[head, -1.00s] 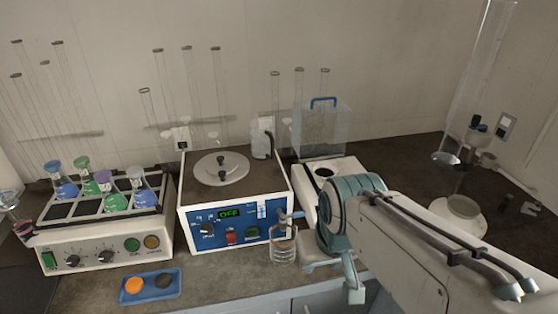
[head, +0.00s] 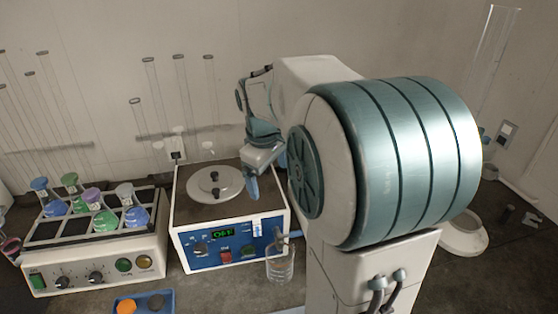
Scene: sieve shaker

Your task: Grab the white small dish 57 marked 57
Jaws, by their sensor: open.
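No dish with a readable 57 shows in the head view. My gripper (head: 253,187) points down above the right part of the white and blue sieve shaker (head: 228,243). It is open, and I see nothing held in it. A pale round plate (head: 214,184) with dark knobs lies on the shaker's top, to the left of my gripper.
A glass beaker (head: 280,262) stands at the shaker's front right. A rack (head: 98,237) of coloured flasks is at left, and a blue tray (head: 146,302) with an orange and a dark disc is in front. A white round base (head: 464,236) stands at right.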

